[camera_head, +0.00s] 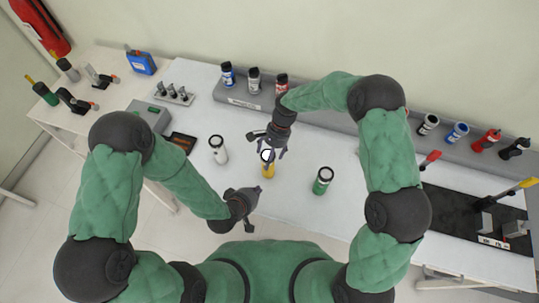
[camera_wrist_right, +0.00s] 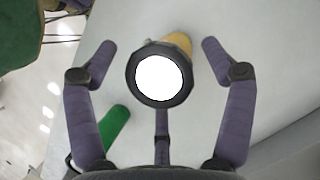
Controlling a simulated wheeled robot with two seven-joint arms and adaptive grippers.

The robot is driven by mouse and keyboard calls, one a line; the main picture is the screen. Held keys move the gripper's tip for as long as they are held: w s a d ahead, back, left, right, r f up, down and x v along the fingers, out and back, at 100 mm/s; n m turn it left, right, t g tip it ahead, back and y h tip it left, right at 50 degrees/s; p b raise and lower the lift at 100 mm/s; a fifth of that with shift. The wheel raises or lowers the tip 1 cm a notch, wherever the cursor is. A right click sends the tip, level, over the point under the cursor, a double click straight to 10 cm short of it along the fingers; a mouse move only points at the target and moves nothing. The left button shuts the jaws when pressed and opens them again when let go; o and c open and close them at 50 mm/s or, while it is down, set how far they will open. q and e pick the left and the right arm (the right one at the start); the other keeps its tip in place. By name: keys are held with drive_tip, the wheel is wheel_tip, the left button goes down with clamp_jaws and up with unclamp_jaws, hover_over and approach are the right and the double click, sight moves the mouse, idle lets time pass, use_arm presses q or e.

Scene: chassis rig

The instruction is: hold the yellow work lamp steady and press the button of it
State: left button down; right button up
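The yellow work lamp (camera_head: 268,172) stands on the white table near the middle of the head view, with a dark rim and a white face on top. In the right wrist view the lamp (camera_wrist_right: 160,80) faces me, its yellow body behind the rim. My right gripper (camera_head: 267,146) is over the lamp; its fingers (camera_wrist_right: 158,48) are spread on both sides with gaps to it. My left gripper (camera_head: 254,208) is open and empty, in front of the lamp at the table's near edge. I cannot make out the lamp's button.
A grey rack (camera_head: 245,100) with several bottles runs along the back. A black mat (camera_head: 455,207) with fixtures lies at the right.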

drive_tip(key=shift+r, duration=0.1)
drive_tip(key=v, duration=1.2)
